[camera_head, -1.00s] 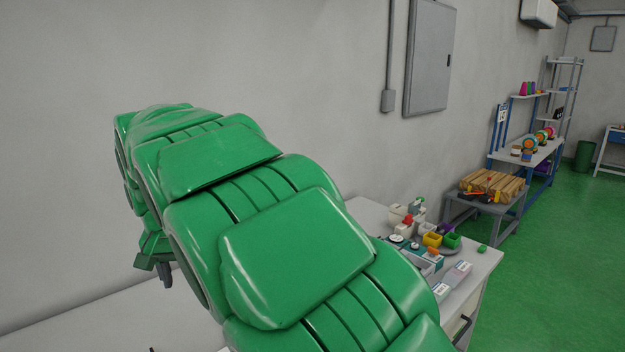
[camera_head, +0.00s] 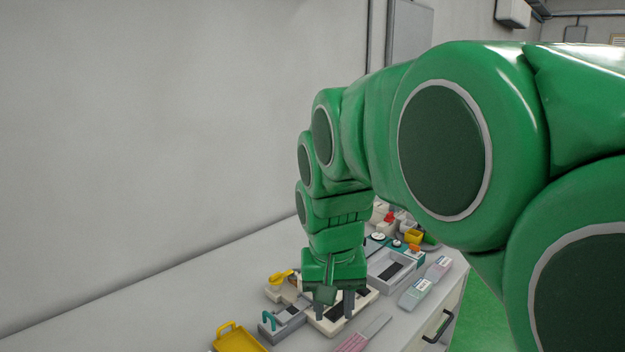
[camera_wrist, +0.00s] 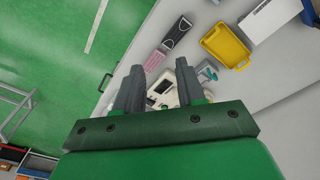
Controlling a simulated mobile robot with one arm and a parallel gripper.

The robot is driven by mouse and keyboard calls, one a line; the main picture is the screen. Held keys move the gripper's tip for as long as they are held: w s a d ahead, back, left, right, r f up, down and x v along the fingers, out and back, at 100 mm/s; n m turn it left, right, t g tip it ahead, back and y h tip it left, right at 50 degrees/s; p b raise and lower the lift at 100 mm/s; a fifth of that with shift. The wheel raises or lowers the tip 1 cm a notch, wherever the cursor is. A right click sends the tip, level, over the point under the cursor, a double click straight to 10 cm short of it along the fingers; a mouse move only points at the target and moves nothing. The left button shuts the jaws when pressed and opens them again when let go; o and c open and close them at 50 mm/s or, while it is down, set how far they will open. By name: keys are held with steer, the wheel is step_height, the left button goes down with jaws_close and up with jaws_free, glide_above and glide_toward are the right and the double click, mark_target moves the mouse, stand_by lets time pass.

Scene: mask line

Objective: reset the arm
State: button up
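My green arm fills the right and middle of the head view and bends down over the bench. My gripper (camera_head: 334,306) points down above the items on the grey bench (camera_head: 140,308). Its two dark fingers are apart, with no object seen held between them. The wrist view also shows the spread fingers of my gripper (camera_wrist: 160,68), with a white device (camera_wrist: 163,90) on the bench beyond them. The exact height above the bench is hard to tell.
The wall (camera_head: 150,130) runs behind. Green floor (camera_wrist: 60,45) lies beyond the bench edge. The bench's left part is clear.

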steer(key=s+d+f+g, duration=0.1)
steer(key=s+d+f, duration=0.2)
steer(key=s, duration=0.4)
steer(key=s+d+f+g, duration=0.1)
steer(key=s+d+f, duration=0.2)
steer(key=s, duration=0.4)
steer(key=s+d+f+g, duration=0.1)
steer(key=s+d+f, duration=0.2)
steer(key=s+d, duration=0.2)
steer(key=s, duration=0.2)
steer(key=shift+s+d, duration=0.3)
steer(key=shift+s, duration=0.05)
stand_by(0.6)
